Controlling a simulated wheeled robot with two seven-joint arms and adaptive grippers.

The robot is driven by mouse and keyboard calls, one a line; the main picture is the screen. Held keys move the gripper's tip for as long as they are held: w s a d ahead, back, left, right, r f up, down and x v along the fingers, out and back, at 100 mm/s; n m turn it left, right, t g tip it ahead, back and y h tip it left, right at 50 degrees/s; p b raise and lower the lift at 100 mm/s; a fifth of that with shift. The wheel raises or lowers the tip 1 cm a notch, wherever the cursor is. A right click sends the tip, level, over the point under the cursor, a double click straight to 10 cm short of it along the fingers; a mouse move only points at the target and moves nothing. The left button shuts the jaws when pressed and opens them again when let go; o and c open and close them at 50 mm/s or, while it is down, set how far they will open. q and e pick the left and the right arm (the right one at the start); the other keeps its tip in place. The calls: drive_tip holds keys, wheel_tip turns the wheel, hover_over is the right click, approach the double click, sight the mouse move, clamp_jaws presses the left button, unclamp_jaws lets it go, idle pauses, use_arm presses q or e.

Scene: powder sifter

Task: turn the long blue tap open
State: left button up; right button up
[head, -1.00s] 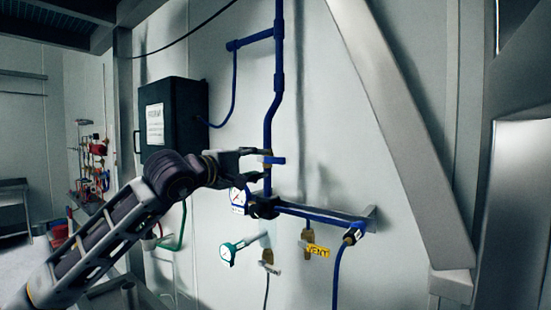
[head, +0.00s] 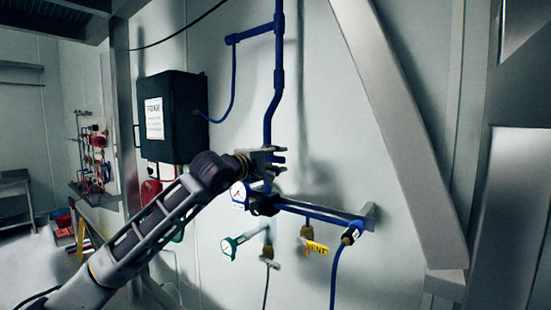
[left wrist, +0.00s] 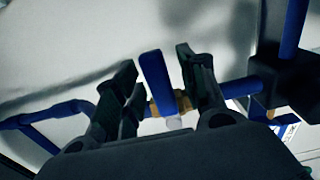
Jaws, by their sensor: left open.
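The long blue tap is a flat blue lever (left wrist: 155,78) on a brass fitting (left wrist: 170,104) in the blue pipe, seen in the left wrist view. My left gripper (left wrist: 162,80) is open, with one dark finger on each side of the lever. Small gaps show between the lever and the fingers, so it is not gripped. In the head view my left gripper (head: 276,160) is at the blue vertical pipe (head: 269,115), just above the black valve body, and hides most of the tap. My right gripper is in neither view.
A blue horizontal pipe (head: 318,213) runs right to a wall bracket. A round gauge (head: 238,193), a green-and-white tap (head: 240,241) and a yellow VENT tag (head: 316,248) are close below my gripper. A black box (head: 172,118) is on the wall at left.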

use_arm(q)
drive_tip(key=shift+c, duration=0.2)
clamp_jaws()
idle(0.6)
drive_tip(key=shift+r+n+b, duration=0.15)
drive_tip(key=shift+n+b, duration=0.45)
drive_tip(key=shift+b, duration=0.4)
drive_tip(key=shift+r+n+b, duration=0.4)
drive_tip(key=shift+n+b, duration=0.4)
drive_tip(key=shift+b, duration=0.25)
drive_tip(key=shift+w+a+r+n+b, duration=0.1)
drive_tip(key=shift+r+n+b, duration=0.25)
drive_tip(key=shift+n+b, duration=0.25)
drive_tip(key=shift+w+a+r+n+b, duration=0.1)
drive_tip(key=shift+r+n+b, duration=0.2)
drive_tip(key=shift+n+b, duration=0.3)
drive_tip(key=shift+w+a+r+n+b, duration=0.2)
drive_tip(key=shift+r+n+b, duration=0.25)
drive_tip(key=shift+n, duration=0.55)
